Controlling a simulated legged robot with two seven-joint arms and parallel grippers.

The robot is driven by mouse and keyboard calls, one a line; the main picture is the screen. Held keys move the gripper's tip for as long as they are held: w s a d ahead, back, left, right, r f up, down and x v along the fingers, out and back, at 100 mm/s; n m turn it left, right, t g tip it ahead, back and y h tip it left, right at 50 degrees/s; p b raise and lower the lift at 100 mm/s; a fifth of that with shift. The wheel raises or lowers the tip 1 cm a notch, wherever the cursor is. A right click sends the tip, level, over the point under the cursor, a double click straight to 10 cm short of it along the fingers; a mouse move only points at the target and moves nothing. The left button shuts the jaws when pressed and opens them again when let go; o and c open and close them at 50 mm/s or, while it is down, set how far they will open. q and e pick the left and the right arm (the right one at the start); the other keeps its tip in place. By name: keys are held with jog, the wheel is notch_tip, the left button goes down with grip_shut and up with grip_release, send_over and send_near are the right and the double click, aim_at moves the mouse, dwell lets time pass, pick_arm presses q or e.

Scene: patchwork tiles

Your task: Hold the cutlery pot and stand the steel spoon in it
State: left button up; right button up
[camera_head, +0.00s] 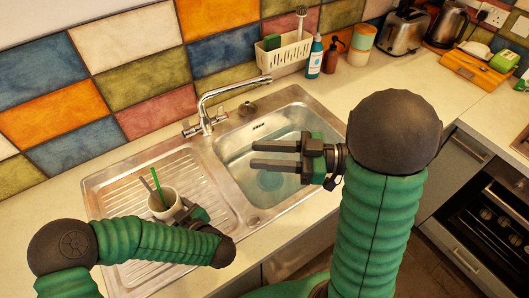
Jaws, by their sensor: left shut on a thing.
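The pale cutlery pot (170,194) stands upright on the ribbed drainer of the sink. A green handle and a thin grey handle (147,184) stick up out of it. The grey one may be the steel spoon, but I cannot tell, as its lower part is hidden in the pot. My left gripper (180,209) is shut on the cutlery pot at its right side. My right gripper (254,155) is open and empty above the sink basin, right of the pot, with its fingers pointing left.
The steel sink (225,150) has a tap (205,118) at its back edge. Behind it stand a white caddy (286,53), a blue bottle (315,58), a brown dispenser (333,57) and a jar (361,46). A toaster (403,32), kettle (447,25) and wooden board (478,68) are far right.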

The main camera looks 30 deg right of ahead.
pick_arm(q)
jog(key=o, duration=1.5)
jog(key=v, duration=1.2)
